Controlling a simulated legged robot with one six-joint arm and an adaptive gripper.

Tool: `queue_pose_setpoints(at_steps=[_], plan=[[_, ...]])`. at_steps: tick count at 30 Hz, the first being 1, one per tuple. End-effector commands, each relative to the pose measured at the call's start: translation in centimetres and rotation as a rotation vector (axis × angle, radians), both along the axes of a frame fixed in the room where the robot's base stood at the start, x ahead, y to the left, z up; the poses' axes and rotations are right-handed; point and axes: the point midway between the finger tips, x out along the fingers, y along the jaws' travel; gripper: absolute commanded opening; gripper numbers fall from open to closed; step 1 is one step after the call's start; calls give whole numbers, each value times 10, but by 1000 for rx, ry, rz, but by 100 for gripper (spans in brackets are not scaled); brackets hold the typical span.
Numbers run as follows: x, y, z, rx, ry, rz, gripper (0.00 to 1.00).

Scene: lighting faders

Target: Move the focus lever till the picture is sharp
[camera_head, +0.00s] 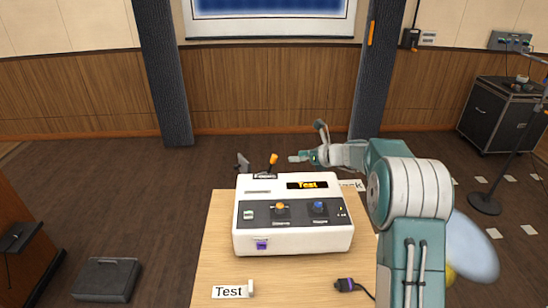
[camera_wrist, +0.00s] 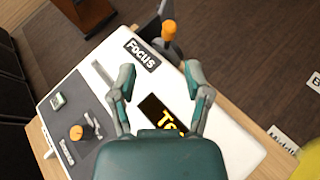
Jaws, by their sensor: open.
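The focus lever (camera_head: 273,160) has an orange knob and stands at the back edge of a white projector box (camera_head: 290,243) on a wooden table. In the wrist view the lever (camera_wrist: 169,31) rises beyond the "Focus" label (camera_wrist: 142,54). My gripper (camera_head: 302,157) is right of the lever, apart from it, above the back of the box. In the wrist view my gripper (camera_wrist: 161,78) is open and empty, its fingers pointing towards the lever. The projection screen (camera_head: 270,8) is only partly in view at the top, so its picture's sharpness cannot be judged.
The box's front panel has an orange knob (camera_head: 280,206) and a blue knob (camera_head: 320,207). A "Test" sign (camera_head: 230,291) and a dark plug (camera_head: 346,285) lie on the table (camera_head: 215,265). Dark pillars stand behind. The floor behind the table is clear.

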Motion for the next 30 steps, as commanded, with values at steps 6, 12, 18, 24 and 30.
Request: queue_pose_setpoints(at_steps=[6, 12, 18, 24, 30], plan=[[14, -3, -12, 67, 35, -45, 63], [28, 17, -23, 67, 37, -42, 63], [50, 44, -37, 65, 36, -41, 63], [67, 66, -47, 64, 34, -41, 63], [74, 74, -51, 63, 34, -44, 63]])
